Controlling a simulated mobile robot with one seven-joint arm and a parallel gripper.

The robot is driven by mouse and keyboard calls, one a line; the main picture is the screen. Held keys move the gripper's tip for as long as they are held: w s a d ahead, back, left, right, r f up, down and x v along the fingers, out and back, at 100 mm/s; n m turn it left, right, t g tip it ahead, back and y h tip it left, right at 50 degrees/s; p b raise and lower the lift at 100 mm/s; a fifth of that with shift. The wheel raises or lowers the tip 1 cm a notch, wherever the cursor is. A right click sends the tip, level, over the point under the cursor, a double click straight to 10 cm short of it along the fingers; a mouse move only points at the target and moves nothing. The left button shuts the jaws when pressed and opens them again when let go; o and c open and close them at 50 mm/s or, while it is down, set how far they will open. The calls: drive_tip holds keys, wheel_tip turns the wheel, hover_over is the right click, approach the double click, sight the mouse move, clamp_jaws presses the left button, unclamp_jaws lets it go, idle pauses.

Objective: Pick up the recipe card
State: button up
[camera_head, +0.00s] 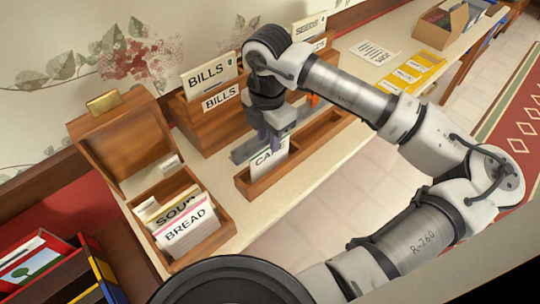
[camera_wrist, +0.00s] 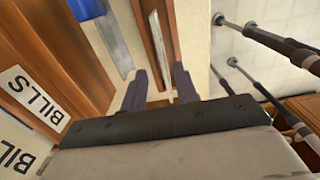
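A white card lettered "CA…" (camera_head: 266,161) stands upright in a long wooden tray (camera_head: 290,171); the rest of its word is hidden. My gripper (camera_head: 272,142) is pointed down right above and around the card's upper part. In the wrist view the two dark fingers of my gripper (camera_wrist: 160,88) are apart, with a thin pale card edge (camera_wrist: 160,42) ahead between them. I cannot tell if either finger touches it. A wooden recipe box (camera_head: 219,238) with its lid up holds cards marked "SOUP" (camera_head: 172,208) and "BREAD" (camera_head: 187,232).
A wooden sorter with "BILLS" cards (camera_head: 221,97) stands close behind my gripper. A sheet of paper (camera_head: 375,53), yellow cards (camera_head: 411,74) and an open cardboard box (camera_head: 441,27) lie farther right. The counter in front of the tray is clear.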

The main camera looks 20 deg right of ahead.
sight(270, 159)
drive_tip(key=shift+s+d+f+p, duration=0.15)
drive_tip(key=shift+f+p, duration=0.4)
drive_tip(key=shift+f, duration=0.8)
drive_tip(key=shift+s+f+p, duration=0.1)
drive_tip(key=shift+f+p, duration=0.45)
drive_tip(key=shift+f, duration=0.75)
clamp_jaws()
